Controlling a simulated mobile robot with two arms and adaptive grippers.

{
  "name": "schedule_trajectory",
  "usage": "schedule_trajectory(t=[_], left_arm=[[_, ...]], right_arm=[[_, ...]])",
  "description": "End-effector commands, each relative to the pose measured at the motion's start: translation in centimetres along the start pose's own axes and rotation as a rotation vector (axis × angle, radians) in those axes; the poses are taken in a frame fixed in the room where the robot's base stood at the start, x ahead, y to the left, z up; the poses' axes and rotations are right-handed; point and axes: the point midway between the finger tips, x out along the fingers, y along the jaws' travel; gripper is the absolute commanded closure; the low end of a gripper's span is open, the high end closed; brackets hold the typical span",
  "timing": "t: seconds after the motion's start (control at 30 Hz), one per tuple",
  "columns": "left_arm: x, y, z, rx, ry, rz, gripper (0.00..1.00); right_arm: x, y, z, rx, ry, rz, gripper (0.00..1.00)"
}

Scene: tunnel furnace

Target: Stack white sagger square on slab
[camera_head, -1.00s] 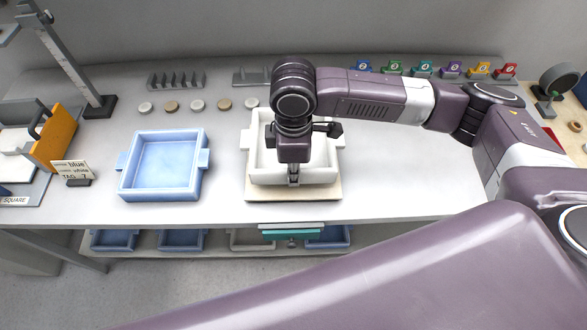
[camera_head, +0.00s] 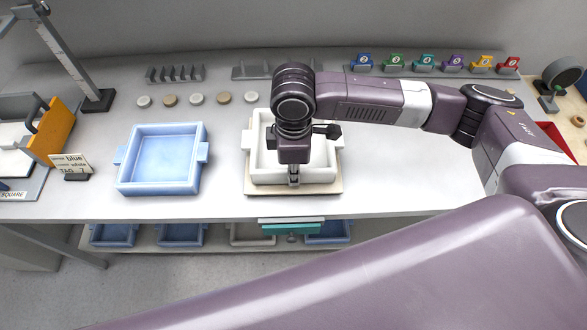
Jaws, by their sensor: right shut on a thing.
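The white sagger (camera_head: 324,158) is a square open tray with side lugs. It sits over the pale slab (camera_head: 290,190) on the bench, right of the middle, its sides looking nearly in line with the slab's edges. I cannot tell whether it touches the slab. My right gripper (camera_head: 294,176) reaches down over the sagger and is shut on its near wall; the wrist hides part of the sagger's inside. The blue sagger (camera_head: 163,158) stands apart to the left on the bench. My left gripper is not in view.
A card reading blue, white, TAG 7 (camera_head: 72,166) stands left of the blue sagger. Round discs (camera_head: 196,99) and a grey rack (camera_head: 175,73) lie behind. Numbered coloured tags (camera_head: 427,63) line the back right. Several trays (camera_head: 180,235) sit on a lower shelf.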

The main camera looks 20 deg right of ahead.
Motion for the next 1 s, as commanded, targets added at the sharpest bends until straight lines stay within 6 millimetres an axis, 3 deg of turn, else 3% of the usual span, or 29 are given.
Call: schedule_trajectory(t=[0.97, 1.0], left_arm=[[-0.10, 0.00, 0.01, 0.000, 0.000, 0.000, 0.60], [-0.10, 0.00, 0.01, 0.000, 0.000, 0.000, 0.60]], right_arm=[[0.66, 0.13, -0.12, 0.000, 0.004, 0.004, 1.00], [0.66, 0.12, -0.12, 0.000, 0.004, 0.004, 0.85]])
